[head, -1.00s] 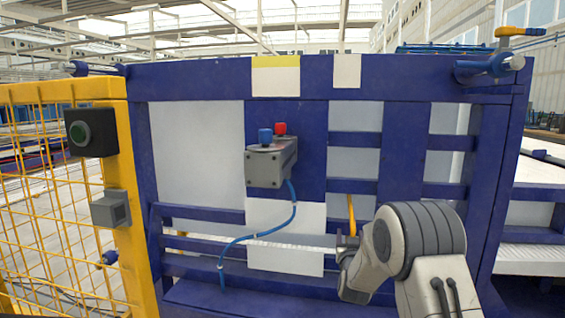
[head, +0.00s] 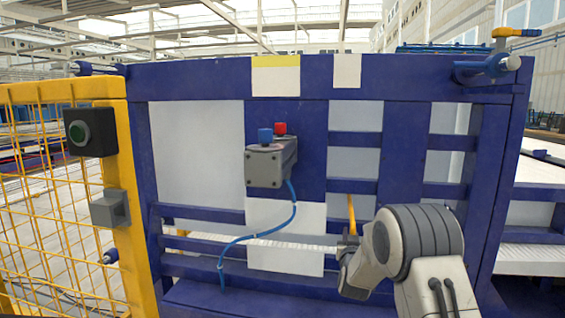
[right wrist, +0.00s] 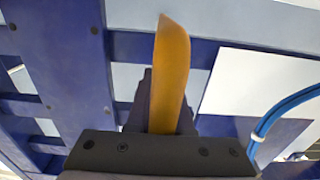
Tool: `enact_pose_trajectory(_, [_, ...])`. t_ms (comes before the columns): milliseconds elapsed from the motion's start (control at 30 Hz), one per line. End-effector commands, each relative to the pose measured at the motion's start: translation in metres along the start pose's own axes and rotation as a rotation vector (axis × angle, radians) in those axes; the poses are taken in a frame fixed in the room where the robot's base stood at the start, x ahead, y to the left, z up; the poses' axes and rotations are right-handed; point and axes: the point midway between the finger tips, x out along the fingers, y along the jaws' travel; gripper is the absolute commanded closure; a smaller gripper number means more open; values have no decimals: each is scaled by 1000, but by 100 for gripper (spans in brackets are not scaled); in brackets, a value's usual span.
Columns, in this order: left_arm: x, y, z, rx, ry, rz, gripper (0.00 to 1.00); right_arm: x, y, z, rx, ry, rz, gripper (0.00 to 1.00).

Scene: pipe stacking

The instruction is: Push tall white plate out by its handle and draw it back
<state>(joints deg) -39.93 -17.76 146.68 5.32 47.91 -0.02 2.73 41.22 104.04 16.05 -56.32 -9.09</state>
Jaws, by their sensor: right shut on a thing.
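The orange-yellow handle (head: 351,212) stands upright in front of a tall pale plate (head: 355,163), which shows between the blue rails. My right gripper (head: 347,241) is at the lower part of the handle in the head view. The right wrist view shows the handle (right wrist: 172,65) rising from between the dark fingers (right wrist: 165,108), which are shut on it. The join between handle and plate is not clear. My left gripper is not in view.
A blue frame (head: 405,84) surrounds the plates. A grey button box (head: 263,168) with a blue cable (head: 294,205) stands left of my arm. A yellow mesh fence (head: 122,205) stands at the left. White ribbed material (head: 320,248) shows behind the lower rails.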

Motion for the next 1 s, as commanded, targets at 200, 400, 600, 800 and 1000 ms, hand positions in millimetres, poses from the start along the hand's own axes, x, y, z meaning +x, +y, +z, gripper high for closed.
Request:
enact_pose_trajectory(200, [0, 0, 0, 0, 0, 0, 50, 3, 0, -1, 1, 1, 0, 100])
enact_pose_trajectory(400, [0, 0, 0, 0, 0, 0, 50, 9, 0, -1, 1, 1, 0, 100])
enact_pose_trajectory(600, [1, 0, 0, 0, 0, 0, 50, 15, 0, -1, 1, 2, 0, 100])
enact_pose_trajectory(800, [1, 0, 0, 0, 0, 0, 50, 22, 0, -1, 1, 2, 0, 100])
enact_pose_trajectory(1000, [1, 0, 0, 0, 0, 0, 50, 21, 0, -1, 1, 2, 0, 100])
